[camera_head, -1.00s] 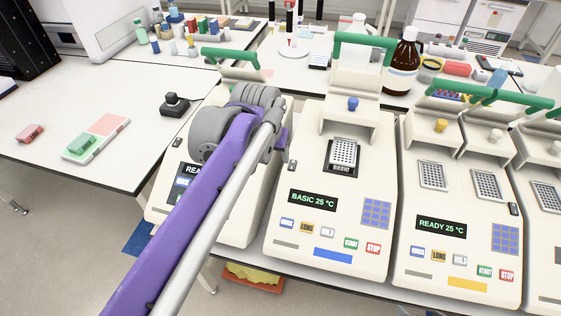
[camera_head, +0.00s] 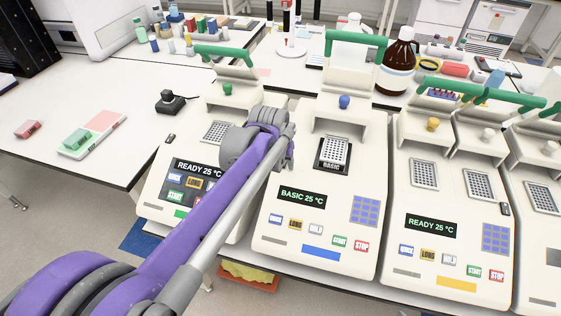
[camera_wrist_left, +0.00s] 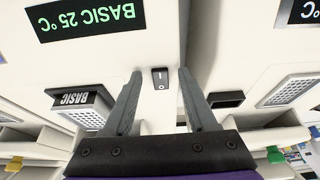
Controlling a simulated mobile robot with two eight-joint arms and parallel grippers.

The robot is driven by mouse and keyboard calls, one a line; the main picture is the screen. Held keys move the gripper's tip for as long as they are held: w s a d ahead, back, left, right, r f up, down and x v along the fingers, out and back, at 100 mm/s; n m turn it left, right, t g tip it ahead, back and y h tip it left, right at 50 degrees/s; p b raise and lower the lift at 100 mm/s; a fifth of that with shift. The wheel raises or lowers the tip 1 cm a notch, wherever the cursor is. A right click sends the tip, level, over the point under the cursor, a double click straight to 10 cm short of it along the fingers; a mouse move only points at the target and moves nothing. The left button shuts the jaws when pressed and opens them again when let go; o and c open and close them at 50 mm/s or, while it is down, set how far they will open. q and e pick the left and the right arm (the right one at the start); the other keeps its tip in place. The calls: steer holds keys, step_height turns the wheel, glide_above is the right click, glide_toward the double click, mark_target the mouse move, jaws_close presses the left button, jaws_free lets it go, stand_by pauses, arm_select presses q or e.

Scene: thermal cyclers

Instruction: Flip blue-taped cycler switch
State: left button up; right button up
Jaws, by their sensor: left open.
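The blue-taped cycler (camera_head: 318,217) is the one with the blue strip (camera_head: 321,253) on its front and a lit display reading BASIC 25 °C (camera_head: 302,197). Its display shows upside down in the left wrist view (camera_wrist_left: 90,18). The small dark rocker switch (camera_wrist_left: 160,79) lies on this cycler's top, between my two fingertips, with a gap to each side. My left gripper (camera_wrist_left: 160,73) is open and empty around the switch. In the head view my left wrist covers the gripper and switch. I cannot tell which way the rocker is tipped. My right gripper is not in view.
A cycler reading READY 25 °C (camera_head: 200,167) stands close on the left, partly behind my arm. A yellow-taped cycler (camera_head: 456,284) stands on the right. Green handles (camera_head: 356,41) rise behind. A black block with a BASIC label (camera_wrist_left: 78,98) sits near my fingers.

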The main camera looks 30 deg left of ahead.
arm_select(q)
jaws_close()
steer(key=shift+r, duration=0.1)
steer(key=shift+w+a+r+g, duration=0.15)
steer(key=shift+w+g, duration=0.15)
steer(key=shift+g, duration=0.3)
steer(key=shift+w+g+h, duration=0.1)
steer(key=shift+g+h, duration=0.2)
steer(key=shift+g, duration=0.4)
jaws_free()
